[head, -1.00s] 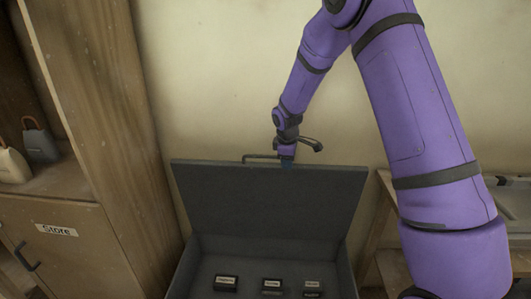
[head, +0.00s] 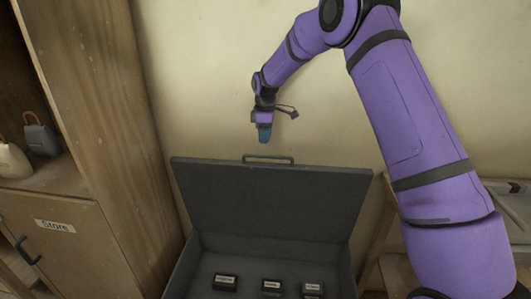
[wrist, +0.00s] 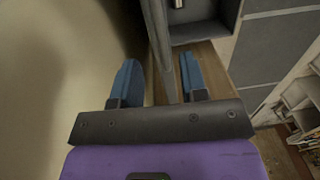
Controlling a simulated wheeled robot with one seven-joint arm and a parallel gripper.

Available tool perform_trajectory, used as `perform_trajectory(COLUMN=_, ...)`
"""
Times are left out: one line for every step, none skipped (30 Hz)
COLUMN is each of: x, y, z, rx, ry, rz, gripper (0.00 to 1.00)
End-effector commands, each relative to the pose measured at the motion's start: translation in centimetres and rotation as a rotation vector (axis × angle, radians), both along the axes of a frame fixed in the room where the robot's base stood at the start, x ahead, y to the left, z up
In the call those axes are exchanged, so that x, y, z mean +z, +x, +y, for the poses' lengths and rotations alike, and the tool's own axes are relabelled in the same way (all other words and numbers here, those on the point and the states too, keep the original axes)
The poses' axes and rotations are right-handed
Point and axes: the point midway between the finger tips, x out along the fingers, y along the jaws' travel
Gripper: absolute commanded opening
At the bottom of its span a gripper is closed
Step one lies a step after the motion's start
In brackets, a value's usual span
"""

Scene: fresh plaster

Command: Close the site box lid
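The grey site box (head: 240,255) stands open against the wall. Its lid (head: 270,200) is raised, leaning slightly back, with a bar handle (head: 268,157) on its top edge. My gripper (head: 264,136) is above the handle, pointing down, apart from it. In the wrist view my gripper (wrist: 158,70) has its two blue fingers spread, with nothing held. The lid (wrist: 160,35) shows there edge-on as a narrow grey strip, lined up with the gap between the fingers.
Several small labelled black blocks (head: 270,286) lie inside the box. A wooden cabinet (head: 100,130) marked Store stands close on the left, with bags (head: 40,138) on its shelf. A bench (head: 400,240) is on the right. The plaster wall (head: 200,60) is close behind.

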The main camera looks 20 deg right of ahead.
Motion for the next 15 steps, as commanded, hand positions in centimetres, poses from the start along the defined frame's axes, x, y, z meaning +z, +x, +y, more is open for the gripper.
perform_trajectory(x=-1.1, y=-0.1, z=0.1, rx=0.001, ry=-0.001, rz=0.004, gripper=0.40)
perform_trajectory(x=-1.6, y=-0.1, z=0.1, rx=0.001, ry=-0.001, rz=0.004, gripper=0.40)
perform_trajectory(x=-2.3, y=-0.2, z=0.1, rx=0.001, ry=0.000, rz=0.002, gripper=0.40)
perform_trajectory(x=-2.9, y=-0.2, z=0.1, rx=0.001, ry=-0.001, rz=0.003, gripper=0.40)
perform_trajectory(x=-3.4, y=-0.2, z=0.1, rx=0.001, ry=-0.001, rz=0.004, gripper=0.40)
perform_trajectory(x=-4.0, y=-0.3, z=0.1, rx=0.000, ry=-0.001, rz=0.003, gripper=0.40)
perform_trajectory(x=-4.4, y=-0.3, z=0.1, rx=0.000, ry=-0.001, rz=0.002, gripper=0.40)
perform_trajectory(x=-4.8, y=-0.3, z=0.1, rx=0.000, ry=-0.001, rz=0.002, gripper=0.40)
perform_trajectory(x=-5.3, y=-0.3, z=0.1, rx=0.000, ry=-0.001, rz=0.000, gripper=0.40)
perform_trajectory(x=-5.6, y=-0.3, z=0.1, rx=0.000, ry=-0.001, rz=0.000, gripper=0.40)
perform_trajectory(x=-5.9, y=-0.3, z=0.1, rx=-0.001, ry=-0.001, rz=0.000, gripper=0.40)
perform_trajectory(x=-6.2, y=-0.3, z=0.1, rx=-0.001, ry=-0.001, rz=0.000, gripper=0.40)
perform_trajectory(x=-6.4, y=-0.3, z=0.1, rx=-0.001, ry=-0.001, rz=0.000, gripper=0.40)
perform_trajectory(x=-6.5, y=-0.3, z=0.1, rx=-0.001, ry=-0.001, rz=0.000, gripper=0.40)
perform_trajectory(x=-6.7, y=-0.4, z=0.1, rx=-0.001, ry=-0.001, rz=-0.001, gripper=0.40)
